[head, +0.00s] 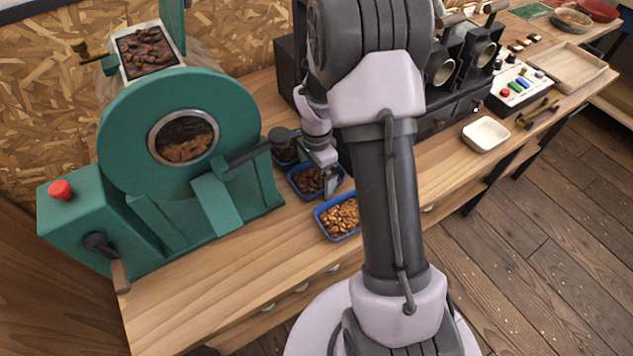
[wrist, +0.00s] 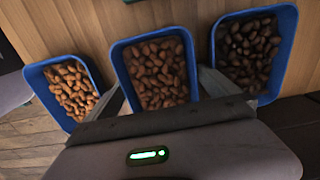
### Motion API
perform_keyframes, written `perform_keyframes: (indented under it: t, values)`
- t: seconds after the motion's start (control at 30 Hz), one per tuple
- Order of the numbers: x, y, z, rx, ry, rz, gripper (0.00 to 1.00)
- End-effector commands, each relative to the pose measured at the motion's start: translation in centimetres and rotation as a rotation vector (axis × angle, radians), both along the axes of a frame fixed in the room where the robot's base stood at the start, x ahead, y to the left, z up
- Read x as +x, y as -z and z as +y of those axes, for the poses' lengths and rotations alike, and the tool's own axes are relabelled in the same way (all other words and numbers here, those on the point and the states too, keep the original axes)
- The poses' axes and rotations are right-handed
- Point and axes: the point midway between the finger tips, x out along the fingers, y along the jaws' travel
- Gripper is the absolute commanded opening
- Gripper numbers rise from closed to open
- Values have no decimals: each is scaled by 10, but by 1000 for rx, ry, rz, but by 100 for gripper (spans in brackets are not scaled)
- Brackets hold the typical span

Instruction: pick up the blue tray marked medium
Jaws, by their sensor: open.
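Three blue trays of beans stand in a row on the wooden bench. The middle tray (head: 296,186) holds mid-brown beans and is centred in the wrist view (wrist: 121,63). No marking is readable on any tray, but its bean colour lies between the other two. My gripper (head: 328,182) is over this tray, open, with nothing held. In the wrist view its fingers (wrist: 163,92) show at the left and right of the tray's near end. The fingertips are partly hidden, and I cannot tell whether they touch it.
A tray of lighter beans (head: 355,234) is nearer the bench front; a tray of dark beans (wrist: 287,52) is on the other side. A green roaster (head: 120,130) stands left of the trays. A white dish (head: 486,135) sits further right. Bench front left is clear.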

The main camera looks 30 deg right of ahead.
Motion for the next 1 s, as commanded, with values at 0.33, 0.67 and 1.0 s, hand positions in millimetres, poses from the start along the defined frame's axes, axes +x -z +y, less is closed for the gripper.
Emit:
perform_keyframes:
  t: [0.33, 0.67, 1.0]
  values:
    - [0, -2, 0, 0, 0, 0, 47]
    - [1, -24, 0, -1, 0, -2, 47]
    - [1, -143, 0, -1, 0, -4, 47]
